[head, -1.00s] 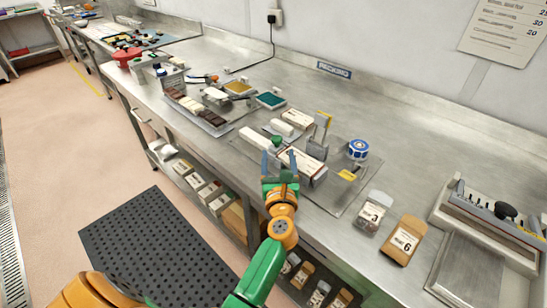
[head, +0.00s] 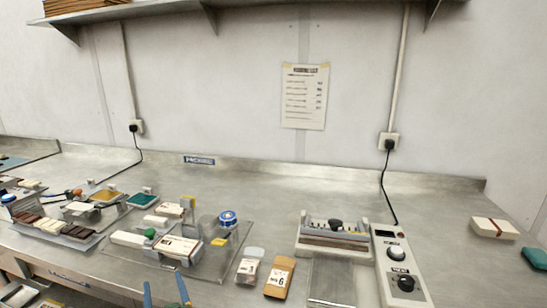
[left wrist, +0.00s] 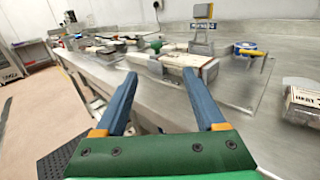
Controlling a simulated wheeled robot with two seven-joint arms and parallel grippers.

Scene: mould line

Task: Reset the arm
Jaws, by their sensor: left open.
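My left gripper (head: 166,292) shows at the bottom edge of the head view as two blue finger tips, apart, in front of the bench's front edge. In the left wrist view its two blue fingers (left wrist: 165,98) are spread wide with nothing between them. A white box with a printed label (head: 180,247) lies beyond the fingers on a clear mat (head: 207,263); the box also shows in the left wrist view (left wrist: 186,60). I see no contact between the fingers and the box. My right gripper is in neither view.
The steel bench (head: 290,205) has clear room at the back. Two small packs, one brown (head: 279,277), lie right of the mat. A slotted device (head: 334,234) and a control box with knobs (head: 399,270) stand farther right. Trays of bars (head: 55,228) lie at left.

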